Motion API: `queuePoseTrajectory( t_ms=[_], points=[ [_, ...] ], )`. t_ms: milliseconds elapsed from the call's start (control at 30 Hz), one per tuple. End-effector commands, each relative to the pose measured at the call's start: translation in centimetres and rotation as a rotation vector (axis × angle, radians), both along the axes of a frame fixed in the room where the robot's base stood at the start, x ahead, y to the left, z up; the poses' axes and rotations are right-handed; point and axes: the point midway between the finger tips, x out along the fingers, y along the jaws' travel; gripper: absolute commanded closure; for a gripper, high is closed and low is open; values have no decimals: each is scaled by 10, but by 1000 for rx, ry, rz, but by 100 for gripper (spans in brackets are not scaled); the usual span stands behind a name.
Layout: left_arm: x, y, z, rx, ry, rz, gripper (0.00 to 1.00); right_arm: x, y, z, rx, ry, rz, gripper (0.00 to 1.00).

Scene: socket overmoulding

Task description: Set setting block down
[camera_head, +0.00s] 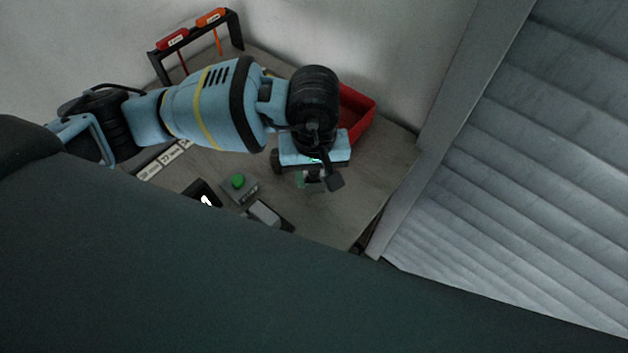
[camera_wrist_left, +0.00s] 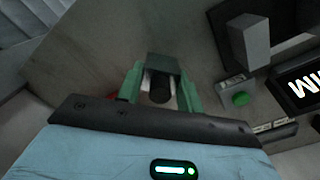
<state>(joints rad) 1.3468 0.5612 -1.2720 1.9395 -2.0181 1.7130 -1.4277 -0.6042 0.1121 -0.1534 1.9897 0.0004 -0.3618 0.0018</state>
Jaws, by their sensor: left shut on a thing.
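My left gripper (camera_head: 312,180) points down over the right part of the table. In the left wrist view its two green fingers (camera_wrist_left: 160,88) are closed on a grey setting block (camera_wrist_left: 164,64) with a dark round part facing the camera. The block is between the fingers; its lower side is hidden, and I cannot tell whether it touches the table. My right gripper is not in view.
A grey box with a green button (camera_head: 238,182) stands left of the gripper. A light grey block (camera_head: 265,212) sits at a black fixture near it. A red bin (camera_head: 356,114) is behind the gripper. A black rack (camera_head: 196,40) holds red and orange tools. Bare table (camera_head: 375,180) lies right.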

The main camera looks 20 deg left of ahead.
Motion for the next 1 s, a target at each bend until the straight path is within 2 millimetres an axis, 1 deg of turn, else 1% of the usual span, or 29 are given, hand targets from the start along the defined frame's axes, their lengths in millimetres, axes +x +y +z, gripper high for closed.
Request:
queuePoseTrajectory(
  t_ms=[33, 100, 167, 567, 600, 733, 1000],
  points=[
    [-3, -1, -9, 1, 6, -2, 100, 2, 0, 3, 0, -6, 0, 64],
    [-2, -1, -19, 0, 5, -2, 100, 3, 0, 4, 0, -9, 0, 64],
    [-2, -1, -24, 0, 3, -3, 100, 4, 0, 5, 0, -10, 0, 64],
    [-2, -1, -30, 0, 4, -4, 100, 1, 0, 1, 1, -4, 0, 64],
    [-2, -1, -30, 1, 5, -3, 60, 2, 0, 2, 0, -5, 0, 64],
    [-2, -1, -30, 0, 4, -3, 43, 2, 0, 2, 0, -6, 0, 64],
    [-2, -1, -29, 1, 4, -3, 42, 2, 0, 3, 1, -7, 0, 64]
  ],
)
